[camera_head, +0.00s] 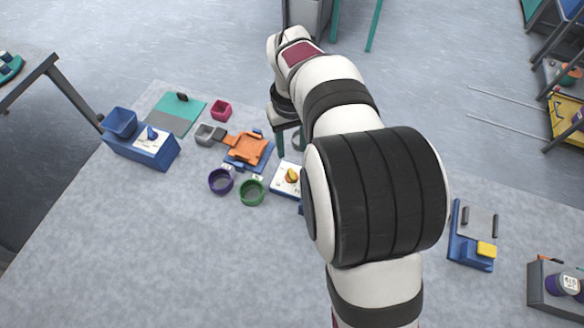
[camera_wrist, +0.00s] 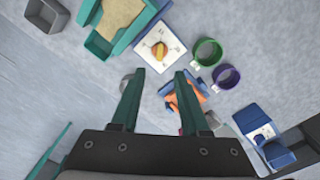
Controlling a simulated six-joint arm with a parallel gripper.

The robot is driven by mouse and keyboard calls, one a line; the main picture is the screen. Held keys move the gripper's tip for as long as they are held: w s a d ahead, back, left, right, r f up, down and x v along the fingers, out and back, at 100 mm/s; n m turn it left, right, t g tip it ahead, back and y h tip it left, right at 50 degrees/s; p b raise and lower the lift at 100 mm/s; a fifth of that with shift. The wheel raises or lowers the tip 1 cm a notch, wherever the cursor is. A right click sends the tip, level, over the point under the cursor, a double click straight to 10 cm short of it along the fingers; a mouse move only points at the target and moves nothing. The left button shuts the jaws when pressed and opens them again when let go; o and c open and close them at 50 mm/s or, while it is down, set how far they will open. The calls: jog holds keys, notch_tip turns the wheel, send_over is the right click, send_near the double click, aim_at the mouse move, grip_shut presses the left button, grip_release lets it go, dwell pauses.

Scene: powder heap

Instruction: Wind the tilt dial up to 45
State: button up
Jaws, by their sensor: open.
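Two dials show, and I cannot tell by label which is the tilt dial. One has an orange-yellow knob on a white face (camera_head: 288,175), and it also shows in the wrist view (camera_wrist: 158,48), just past my fingertips. The other has a blue knob on a white face on a blue box (camera_head: 152,136), at the lower right in the wrist view (camera_wrist: 262,133). My gripper (camera_head: 291,150) has teal fingers, open and empty in the wrist view (camera_wrist: 159,71), above the table and apart from both dials. The scale numbers are too small to read.
An orange tray on a blue base (camera_head: 247,149) lies between the dials. A purple ring cup (camera_head: 221,181) and a green ring cup (camera_head: 252,191) stand in front. A teal tray of powder (camera_wrist: 118,12) is near the orange-knob dial. The table's front left is clear.

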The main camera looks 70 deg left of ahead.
aim_at(292, 175)
notch_tip(292, 175, down, 11)
jog(key=shift+f, duration=0.1)
jog(key=shift+c, duration=0.3)
grip_shut()
